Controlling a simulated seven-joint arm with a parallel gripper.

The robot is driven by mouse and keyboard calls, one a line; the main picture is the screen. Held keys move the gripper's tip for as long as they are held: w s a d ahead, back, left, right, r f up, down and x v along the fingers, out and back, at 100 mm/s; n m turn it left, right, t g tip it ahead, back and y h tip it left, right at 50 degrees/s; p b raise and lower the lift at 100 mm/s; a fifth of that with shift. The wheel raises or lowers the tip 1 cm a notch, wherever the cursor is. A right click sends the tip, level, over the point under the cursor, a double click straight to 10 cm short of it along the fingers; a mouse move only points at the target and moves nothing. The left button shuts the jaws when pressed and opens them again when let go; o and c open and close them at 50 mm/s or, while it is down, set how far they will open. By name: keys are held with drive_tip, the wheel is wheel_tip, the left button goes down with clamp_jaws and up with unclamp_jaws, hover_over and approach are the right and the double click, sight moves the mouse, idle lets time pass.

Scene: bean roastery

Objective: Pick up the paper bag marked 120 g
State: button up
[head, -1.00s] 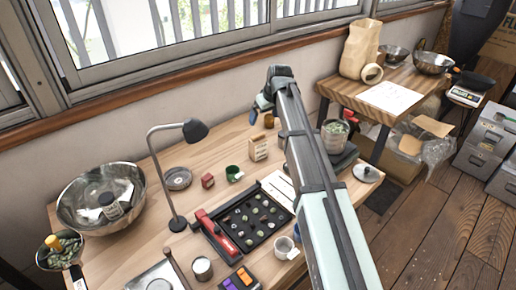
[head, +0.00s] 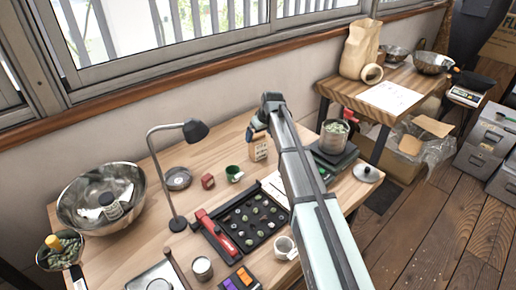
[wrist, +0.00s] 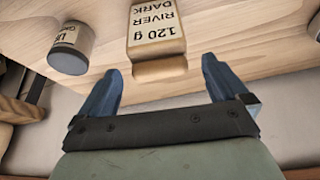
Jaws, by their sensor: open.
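The paper bag marked 120 g (wrist: 158,28) is small and tan. Its label reads "120 g RIVER DARK", upside down in the wrist view. In the head view the bag (head: 260,151) stands on the wooden desk near the wall, partly covered by my gripper (head: 254,132). In the wrist view my gripper (wrist: 160,68) is open, its two blue fingers spread left and right of the bag's near end. The fingers look apart from the bag, with nothing held between them.
A labelled jar (wrist: 71,47) stands left of the bag in the wrist view. A green cup (head: 233,173), a red box (head: 208,181) and a black bean tray (head: 252,222) are nearby. A scale with a bean-filled container (head: 334,137) stands to the right, close to my arm.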

sight(258, 140)
drive_tip(key=shift+x, duration=2.55)
drive_tip(key=shift+s+d+f, duration=0.1)
drive_tip(key=shift+s+d, duration=0.05)
drive_tip(key=shift+s, duration=0.05)
drive_tip(key=shift+c, duration=0.2)
drive_tip(key=c, duration=1)
